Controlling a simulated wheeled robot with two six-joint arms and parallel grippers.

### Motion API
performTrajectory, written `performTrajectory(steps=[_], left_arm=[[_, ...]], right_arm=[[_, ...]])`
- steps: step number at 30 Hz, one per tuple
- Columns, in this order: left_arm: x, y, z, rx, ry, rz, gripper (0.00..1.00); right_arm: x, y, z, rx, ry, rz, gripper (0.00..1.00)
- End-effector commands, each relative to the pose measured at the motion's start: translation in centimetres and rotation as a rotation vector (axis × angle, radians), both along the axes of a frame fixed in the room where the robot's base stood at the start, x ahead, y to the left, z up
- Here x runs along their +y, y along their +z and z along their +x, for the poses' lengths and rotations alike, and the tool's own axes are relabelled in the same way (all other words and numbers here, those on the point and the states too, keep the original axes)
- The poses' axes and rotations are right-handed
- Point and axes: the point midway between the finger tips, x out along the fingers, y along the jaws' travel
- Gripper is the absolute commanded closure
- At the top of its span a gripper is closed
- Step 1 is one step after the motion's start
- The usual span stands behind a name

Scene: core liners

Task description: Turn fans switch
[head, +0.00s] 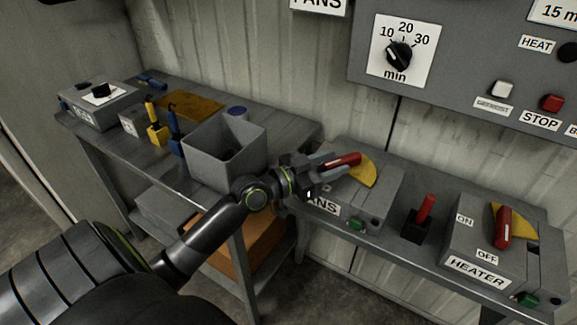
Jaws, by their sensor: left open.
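The fans switch box (378,205) is a grey box on the right-hand bench, with a label ending in "ANS" on its front, partly covered by my gripper. Its red handle (346,160) lies in front of a yellow quarter plate (364,173) and points down to the left. My left gripper (328,163) reaches in from the left. Its fingers are open at the outer end of the red handle. I cannot tell whether they touch it. My right gripper is not in view.
A heater box (478,262) with its own red handle (503,228) stands at the right, and a small red lever (425,207) stands between the boxes. A grey open bin (226,150) is left of my gripper. A control panel (470,70) hangs above.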

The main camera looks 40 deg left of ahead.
Motion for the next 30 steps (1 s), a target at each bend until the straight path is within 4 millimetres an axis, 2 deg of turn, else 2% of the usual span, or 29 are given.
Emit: performTrajectory(steps=[3, 9, 18, 24, 30], left_arm=[[1.1, -0.2, -2.5, 0.004, -0.001, 0.006, 0.58], [2.8, -0.2, -5.9, 0.005, 0.000, 0.007, 0.58], [4.6, -0.1, -10.3, 0.006, -0.003, 0.005, 0.58], [5.5, -0.1, -11.9, 0.003, 0.000, 0.003, 0.58], [5.7, 0.0, -12.5, 0.001, -0.001, 0.000, 0.58]], right_arm=[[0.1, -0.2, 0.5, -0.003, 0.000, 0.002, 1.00], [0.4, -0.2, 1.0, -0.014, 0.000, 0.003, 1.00], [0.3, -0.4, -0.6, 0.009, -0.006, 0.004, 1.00], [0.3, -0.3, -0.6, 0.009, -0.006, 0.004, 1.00], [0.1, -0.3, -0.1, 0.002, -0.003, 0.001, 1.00]])
